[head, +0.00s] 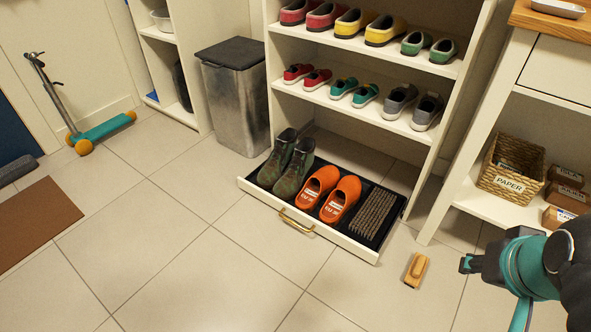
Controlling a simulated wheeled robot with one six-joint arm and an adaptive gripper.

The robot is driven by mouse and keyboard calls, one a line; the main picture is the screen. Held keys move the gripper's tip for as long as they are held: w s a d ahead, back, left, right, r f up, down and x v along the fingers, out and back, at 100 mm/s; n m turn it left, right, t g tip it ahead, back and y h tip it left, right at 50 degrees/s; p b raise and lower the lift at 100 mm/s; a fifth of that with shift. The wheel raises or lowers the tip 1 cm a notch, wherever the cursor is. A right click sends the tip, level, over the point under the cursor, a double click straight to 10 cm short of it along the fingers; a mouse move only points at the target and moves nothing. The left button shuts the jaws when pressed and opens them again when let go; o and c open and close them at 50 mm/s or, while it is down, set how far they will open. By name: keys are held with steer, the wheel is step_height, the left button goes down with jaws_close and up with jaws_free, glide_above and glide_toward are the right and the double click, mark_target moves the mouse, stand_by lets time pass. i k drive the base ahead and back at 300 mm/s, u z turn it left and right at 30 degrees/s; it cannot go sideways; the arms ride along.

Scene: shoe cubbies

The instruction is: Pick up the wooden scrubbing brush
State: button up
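The wooden scrubbing brush (416,269) lies on the tiled floor, just right of the pulled-out shoe drawer's front corner. It is a small tan block, apart from the drawer. My gripper (466,264) is to the right of the brush in the picture, with a visible gap between them.
The open drawer (262,205) holds green boots (287,165), orange shoes (328,193) and a grey ribbed mat (375,212). A white shelf unit with a paper basket (511,168) stands at right. A metal bin (238,100) and scooter (95,130) are farther left. Front floor is clear.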

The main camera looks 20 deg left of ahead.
mark_target(416, 272)
steer(key=k, duration=0.5)
steer(key=z, duration=1.7)
steer(key=i, duration=1.1)
steer(key=u, duration=1.9)
